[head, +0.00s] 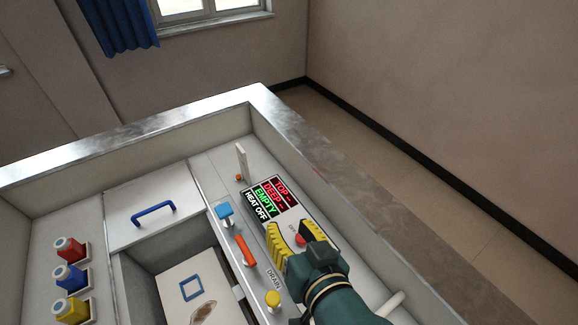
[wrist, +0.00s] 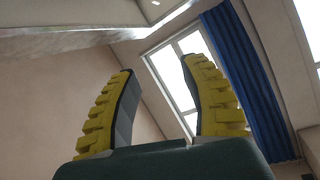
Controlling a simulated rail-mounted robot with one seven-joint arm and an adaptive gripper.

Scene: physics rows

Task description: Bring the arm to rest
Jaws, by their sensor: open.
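My gripper (head: 294,232) is at the lower middle of the head view, in front of the control panel. Its two yellow ribbed fingers are spread apart. In the wrist view the open fingers (wrist: 160,75) have nothing between them, only wall and window behind. In the head view a red knob (head: 300,240) shows between the fingers, but I cannot tell the distance to it. My dark green wrist hides part of the panel below.
A display (head: 264,200) reads TOP, DEEP, EMPTY, HEAT OFF. Near it are a blue knob (head: 224,212), an orange-red handle (head: 245,249) and a yellow knob (head: 273,299). A basin lies left, with a blue-handled lid (head: 125,205) and several coloured knobs. A raised metal rim (head: 330,165) surrounds everything.

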